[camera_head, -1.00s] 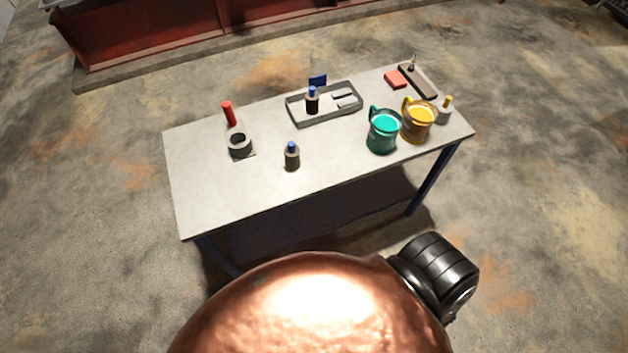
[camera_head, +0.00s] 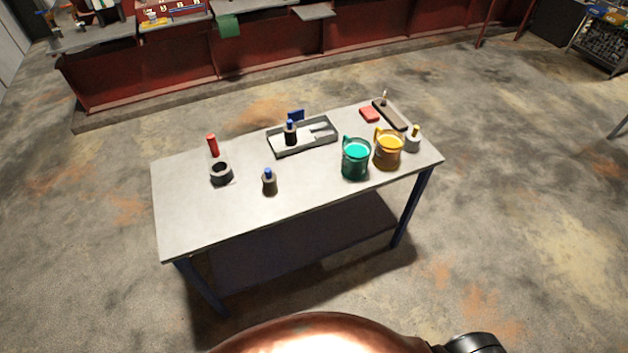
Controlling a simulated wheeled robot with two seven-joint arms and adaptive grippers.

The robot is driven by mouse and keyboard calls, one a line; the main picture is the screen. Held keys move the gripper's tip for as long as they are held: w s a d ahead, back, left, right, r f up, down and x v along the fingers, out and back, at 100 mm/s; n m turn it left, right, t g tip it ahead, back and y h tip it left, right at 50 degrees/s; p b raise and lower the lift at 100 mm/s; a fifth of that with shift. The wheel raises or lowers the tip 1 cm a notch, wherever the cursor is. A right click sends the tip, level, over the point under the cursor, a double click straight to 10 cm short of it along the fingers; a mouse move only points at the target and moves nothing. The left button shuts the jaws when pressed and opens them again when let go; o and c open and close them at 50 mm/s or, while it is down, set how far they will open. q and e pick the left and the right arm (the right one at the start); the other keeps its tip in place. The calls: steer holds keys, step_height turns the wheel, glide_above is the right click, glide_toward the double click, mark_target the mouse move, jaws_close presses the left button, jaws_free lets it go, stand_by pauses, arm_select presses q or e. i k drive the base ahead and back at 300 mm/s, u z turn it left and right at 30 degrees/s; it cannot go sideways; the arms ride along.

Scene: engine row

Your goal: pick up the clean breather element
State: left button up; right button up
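Two small dark cylindrical parts with blue tops show on the table. One blue-topped part (camera_head: 290,136) stands upright in a grey tray (camera_head: 275,149), close to a small blue flag-like piece (camera_head: 296,115). The other blue-topped part (camera_head: 269,184) stands directly on the table, nearer the front edge. I cannot tell from this distance which of them is the clean breather element. Neither my left nor my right gripper is in view.
The table (camera_head: 205,217) also holds a dark ring-shaped holder (camera_head: 221,174), a red cylinder (camera_head: 212,145), a green jug (camera_head: 355,162), a yellow jug (camera_head: 388,151), a white-grey bottle (camera_head: 413,141), a red block (camera_head: 369,115) and a dark board (camera_head: 391,116). Floor around is clear.

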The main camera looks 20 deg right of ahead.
mark_target(269, 178)
steer(key=z, duration=0.85)
steer(key=i, duration=0.4)
